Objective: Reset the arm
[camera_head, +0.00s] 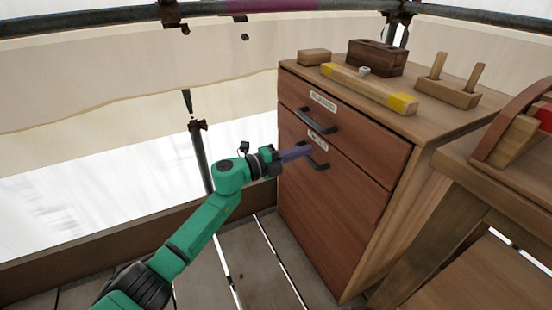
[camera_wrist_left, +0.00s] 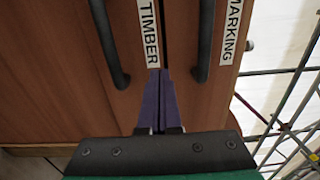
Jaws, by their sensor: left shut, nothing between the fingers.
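My left gripper (camera_head: 308,150) is shut and empty, its purple fingers together. It is in front of the wooden cabinet (camera_head: 350,215), close to the lower drawer's black handle (camera_head: 317,160); I cannot tell whether it touches. In the left wrist view the closed fingertips (camera_wrist_left: 160,74) point at the gap between the two drawer fronts, beside the TIMBER label (camera_wrist_left: 148,32) and MARKING label (camera_wrist_left: 230,32). The upper drawer (camera_head: 350,130) and lower drawer (camera_head: 325,195) look closed. My right gripper is not in view.
On the cabinet top are a spirit-level-like wooden bar with yellow ends (camera_head: 365,87), a small block (camera_head: 314,57), a dark wooden box (camera_head: 377,56) and a pegged block (camera_head: 447,92). A wooden bench (camera_head: 460,190) stands at right. Scaffold rails and sheeting (camera_head: 110,75) enclose the plank floor.

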